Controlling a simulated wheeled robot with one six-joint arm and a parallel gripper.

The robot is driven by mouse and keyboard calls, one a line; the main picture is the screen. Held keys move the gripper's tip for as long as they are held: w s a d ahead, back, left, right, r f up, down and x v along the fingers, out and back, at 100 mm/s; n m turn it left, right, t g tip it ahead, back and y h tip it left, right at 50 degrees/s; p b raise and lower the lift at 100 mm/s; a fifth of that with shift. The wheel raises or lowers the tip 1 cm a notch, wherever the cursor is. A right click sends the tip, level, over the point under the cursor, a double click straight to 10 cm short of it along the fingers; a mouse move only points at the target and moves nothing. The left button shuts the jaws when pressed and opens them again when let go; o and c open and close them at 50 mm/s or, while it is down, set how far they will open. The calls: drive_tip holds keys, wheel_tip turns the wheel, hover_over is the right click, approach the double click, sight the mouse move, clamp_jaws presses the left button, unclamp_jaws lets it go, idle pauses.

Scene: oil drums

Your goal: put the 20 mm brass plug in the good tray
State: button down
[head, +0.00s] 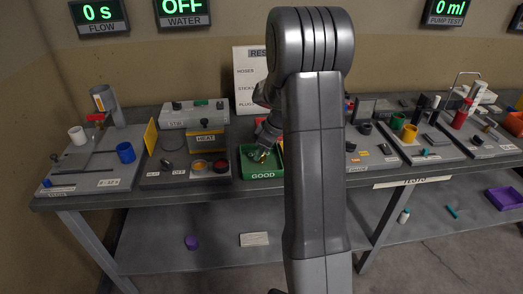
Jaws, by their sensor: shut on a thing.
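The good tray is a green tray (248,167) with a GOOD label on its front, on the bench just left of my arm. My gripper (264,151) points down over this tray and is shut on a small brass-coloured piece, the brass plug (262,157). The plug shows at the fingertips, within the tray's outline. I cannot tell whether it touches the tray floor. Its size cannot be read at this distance.
A heater station (207,140) with small cups in front stands left of the tray. My arm hides the bench right of the tray. Stations with small parts fill the right side.

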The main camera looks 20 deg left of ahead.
drive_tip(key=c, duration=1)
unclamp_jaws()
drive_tip(key=shift+f, duration=0.1)
drive_tip(key=shift+r, duration=0.35)
drive_tip(key=v, duration=1.1)
drive_tip(key=shift+d+r, duration=0.25)
drive_tip(key=x, duration=1.3)
drive_tip(key=shift+r, duration=2.3)
